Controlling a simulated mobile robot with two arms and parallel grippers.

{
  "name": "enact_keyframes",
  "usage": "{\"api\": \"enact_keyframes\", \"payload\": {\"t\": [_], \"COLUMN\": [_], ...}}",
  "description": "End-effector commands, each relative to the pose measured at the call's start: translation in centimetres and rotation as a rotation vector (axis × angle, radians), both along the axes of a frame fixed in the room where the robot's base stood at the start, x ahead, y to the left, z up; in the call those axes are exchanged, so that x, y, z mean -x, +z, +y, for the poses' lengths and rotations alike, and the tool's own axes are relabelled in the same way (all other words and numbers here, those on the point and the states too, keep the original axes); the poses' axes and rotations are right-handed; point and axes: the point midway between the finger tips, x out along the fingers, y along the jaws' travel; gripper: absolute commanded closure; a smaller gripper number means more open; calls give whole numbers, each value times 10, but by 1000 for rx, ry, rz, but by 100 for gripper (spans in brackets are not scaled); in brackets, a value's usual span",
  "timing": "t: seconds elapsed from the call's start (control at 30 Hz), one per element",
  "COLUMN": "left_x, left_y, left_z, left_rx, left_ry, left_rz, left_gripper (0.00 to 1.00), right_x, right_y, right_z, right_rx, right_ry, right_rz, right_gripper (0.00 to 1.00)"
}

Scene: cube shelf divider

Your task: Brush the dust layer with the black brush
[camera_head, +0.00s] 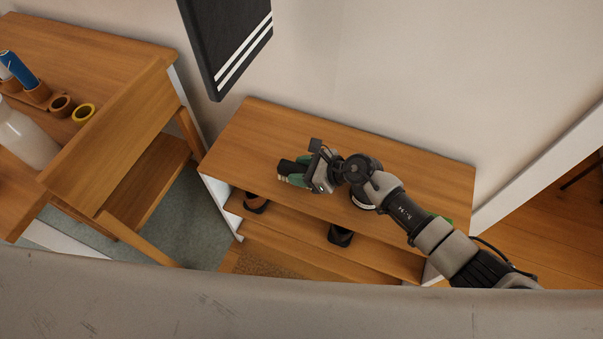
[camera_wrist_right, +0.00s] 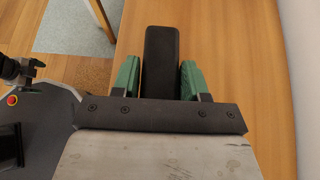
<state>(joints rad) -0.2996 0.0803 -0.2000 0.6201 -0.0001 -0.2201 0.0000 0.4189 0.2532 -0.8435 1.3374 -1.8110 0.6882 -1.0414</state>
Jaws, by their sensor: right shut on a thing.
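The black brush (camera_wrist_right: 161,60) is a dark block between the green finger pads of my right gripper (camera_wrist_right: 160,75) in the right wrist view. In the head view my right gripper (camera_head: 293,173) is over the left half of the low wooden shelf's top (camera_head: 400,165), with a dark part of the brush (camera_head: 287,167) showing at its fingers. It is shut on the brush. The bristles are hidden, and I cannot tell whether they touch the wood. I cannot make out a dust layer on the top. My left gripper (camera_wrist_right: 26,76) seems to show small at the left of the wrist view; its jaw state is unclear.
Dark shoes (camera_head: 341,235) sit on the shelf's lower level. A wooden desk (camera_head: 110,60) at the left holds a white bottle (camera_head: 27,138) and yellow-rimmed rings (camera_head: 83,113). A black panel with white stripes (camera_head: 225,40) hangs on the wall behind.

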Motion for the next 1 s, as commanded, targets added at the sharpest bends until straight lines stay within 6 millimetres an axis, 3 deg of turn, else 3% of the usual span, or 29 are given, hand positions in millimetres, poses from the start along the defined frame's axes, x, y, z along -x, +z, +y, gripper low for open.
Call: {"api": "enact_keyframes", "payload": {"t": [0.6, 1.0], "left_x": [1, 1], "left_y": [36, 37], "left_z": [0, 0], "left_rx": [1, 1], "left_ry": [-1, 0], "left_rz": [1, 1], "left_gripper": [0, 0], "right_x": [0, 0], "right_y": [40, 41], "right_z": [0, 0], "right_rx": [0, 0], "right_ry": [0, 0], "right_rz": [-1, 0], "right_gripper": [85, 85]}}
